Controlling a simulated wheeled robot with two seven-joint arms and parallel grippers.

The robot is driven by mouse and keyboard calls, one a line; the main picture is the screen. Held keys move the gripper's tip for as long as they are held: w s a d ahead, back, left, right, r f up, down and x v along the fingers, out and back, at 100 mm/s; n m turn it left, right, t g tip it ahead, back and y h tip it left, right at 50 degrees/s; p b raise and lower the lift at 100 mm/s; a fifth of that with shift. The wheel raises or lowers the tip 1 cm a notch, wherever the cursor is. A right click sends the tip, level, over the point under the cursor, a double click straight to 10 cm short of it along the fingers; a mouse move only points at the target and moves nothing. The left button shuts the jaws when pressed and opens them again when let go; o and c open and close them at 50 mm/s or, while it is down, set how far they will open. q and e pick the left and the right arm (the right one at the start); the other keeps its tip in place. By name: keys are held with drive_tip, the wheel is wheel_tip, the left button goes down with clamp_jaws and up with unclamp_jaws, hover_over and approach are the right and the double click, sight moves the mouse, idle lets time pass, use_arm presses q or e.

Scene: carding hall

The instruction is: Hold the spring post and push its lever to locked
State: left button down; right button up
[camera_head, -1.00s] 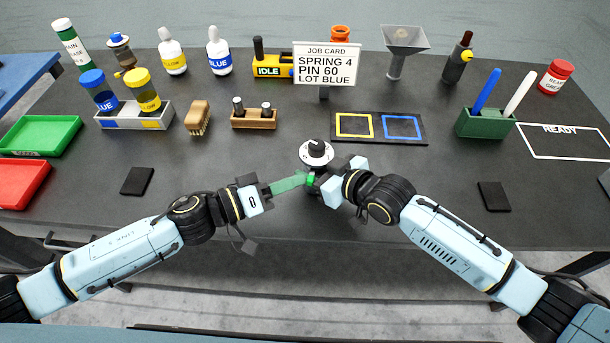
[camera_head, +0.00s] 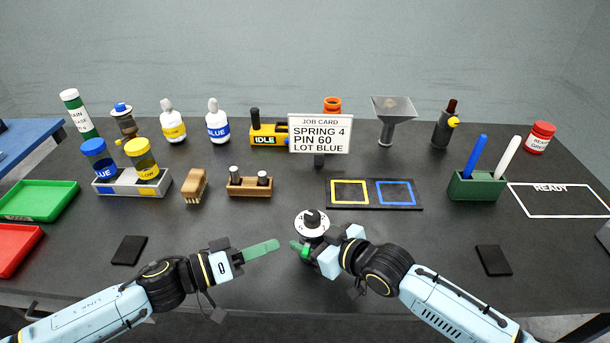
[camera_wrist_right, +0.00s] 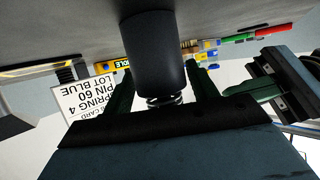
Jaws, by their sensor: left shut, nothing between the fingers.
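The spring post (camera_head: 311,223) stands upright at the front middle of the table, with a white marked disc and a black knob on top. In the right wrist view its dark cylinder (camera_wrist_right: 155,60) has a coil spring at its end. My right gripper (camera_head: 301,249) is around the post, its green fingers against both sides of the cylinder. A bright green part (camera_head: 306,253) shows there; I cannot tell if it is the lever, nor the lever's position. My left gripper (camera_head: 277,245) is shut and empty, its green fingers pointing at the post from the left, apart from it.
The job card (camera_head: 320,133) stands behind the post. A mat with yellow and blue squares (camera_head: 374,206), a wooden block with pins (camera_head: 250,187) and a brush (camera_head: 195,187) lie beyond. Black pads (camera_head: 129,250) flank the arms.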

drive_tip(key=shift+o, duration=1.4)
